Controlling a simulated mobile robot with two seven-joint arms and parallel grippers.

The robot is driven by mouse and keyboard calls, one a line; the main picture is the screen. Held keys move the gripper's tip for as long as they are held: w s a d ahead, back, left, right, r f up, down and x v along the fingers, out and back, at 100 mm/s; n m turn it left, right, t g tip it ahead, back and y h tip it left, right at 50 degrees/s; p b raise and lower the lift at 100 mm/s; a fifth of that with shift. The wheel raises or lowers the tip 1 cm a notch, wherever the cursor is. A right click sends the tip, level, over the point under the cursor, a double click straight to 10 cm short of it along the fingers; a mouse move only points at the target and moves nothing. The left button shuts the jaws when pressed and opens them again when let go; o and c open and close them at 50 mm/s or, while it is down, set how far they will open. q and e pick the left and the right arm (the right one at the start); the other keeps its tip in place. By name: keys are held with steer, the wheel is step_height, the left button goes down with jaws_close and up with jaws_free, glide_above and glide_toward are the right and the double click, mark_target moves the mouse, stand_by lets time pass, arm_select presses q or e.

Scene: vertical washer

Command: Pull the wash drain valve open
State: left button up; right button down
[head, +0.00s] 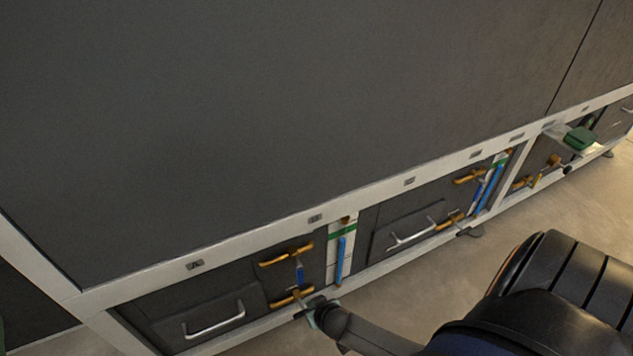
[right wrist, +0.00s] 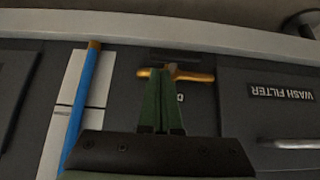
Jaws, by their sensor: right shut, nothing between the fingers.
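In the head view, a lower orange-brass T-shaped valve handle (head: 291,298) sits low on the front of the dark machine, below a similar upper handle (head: 285,254). My right gripper (head: 308,309) is just in front of the lower handle's right end. In the right wrist view, which shows the machine upside down, the lower handle (right wrist: 192,77) lies across the tips of my right gripper (right wrist: 164,80). The green fingers are shut together with nothing between them. They cover the handle's middle and most of a label, so I cannot read it or tell contact. My left gripper is not in view.
A panel labelled WASH FILTER (right wrist: 283,94), with a metal grip, lies beside the handle. A blue pipe (right wrist: 84,100) stands on the other side. A white frame rail (right wrist: 110,30) runs close beyond the handle. Open floor (head: 430,290) lies in front of the machine.

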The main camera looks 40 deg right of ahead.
mark_target(303, 307)
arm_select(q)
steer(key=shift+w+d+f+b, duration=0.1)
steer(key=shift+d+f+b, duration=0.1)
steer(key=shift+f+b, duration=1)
arm_select(e)
steer(key=shift+p+x, duration=0.3)
steer(key=shift+x, duration=1.05)
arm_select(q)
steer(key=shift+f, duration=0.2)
arm_select(e)
steer(key=shift+s, duration=0.15)
